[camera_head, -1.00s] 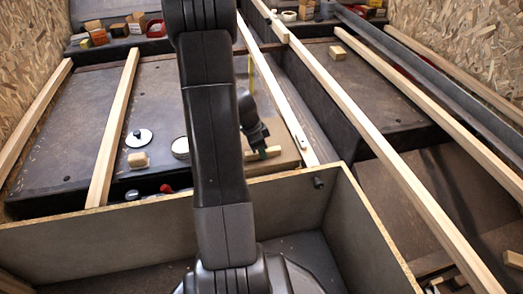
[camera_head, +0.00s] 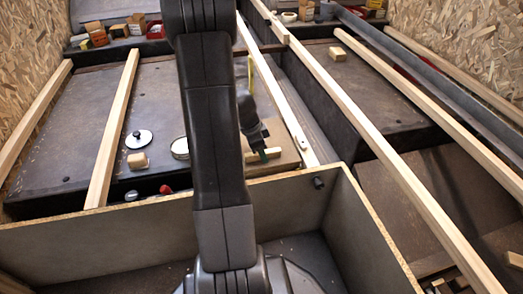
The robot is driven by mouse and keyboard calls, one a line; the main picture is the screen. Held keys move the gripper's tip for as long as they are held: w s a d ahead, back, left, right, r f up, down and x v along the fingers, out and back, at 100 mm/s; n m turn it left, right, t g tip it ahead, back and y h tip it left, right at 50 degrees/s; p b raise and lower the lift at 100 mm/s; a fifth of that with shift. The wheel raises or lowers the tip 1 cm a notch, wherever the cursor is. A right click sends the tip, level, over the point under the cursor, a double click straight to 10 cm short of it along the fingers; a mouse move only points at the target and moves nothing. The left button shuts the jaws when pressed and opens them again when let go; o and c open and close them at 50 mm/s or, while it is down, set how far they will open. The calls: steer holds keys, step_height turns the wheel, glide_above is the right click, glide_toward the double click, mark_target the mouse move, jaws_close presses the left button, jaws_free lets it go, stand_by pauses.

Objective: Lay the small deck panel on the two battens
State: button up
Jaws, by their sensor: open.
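The small deck panel (camera_head: 287,159) is a flat light-brown board, right of my upright arm and just beyond the bin wall. A pale wooden grip strip (camera_head: 274,153) lies on it. My gripper (camera_head: 264,155) points down at this strip, with its dark green-tipped fingers open around or just beside it; which one is unclear. My arm hides the panel's left part. Pale battens run away from me: one (camera_head: 112,130) left of my arm, another (camera_head: 278,88) along the panel's right edge. Whether the panel touches or rests on that one is unclear.
Another long batten (camera_head: 35,118) lies at far left, and more run along the right. A wood block (camera_head: 137,160), a white disc (camera_head: 138,138) and a round tin (camera_head: 180,148) sit between the left batten and my arm. The open bin's wall (camera_head: 110,228) stands in front.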

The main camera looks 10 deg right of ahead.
steer(key=p+v, duration=0.5)
steer(key=v, duration=0.8)
steer(key=shift+r, duration=0.35)
steer(key=shift+a, duration=0.1)
steer(key=b+x, duration=0.5)
steer(key=x, duration=0.9)
steer(key=shift+r, duration=0.15)
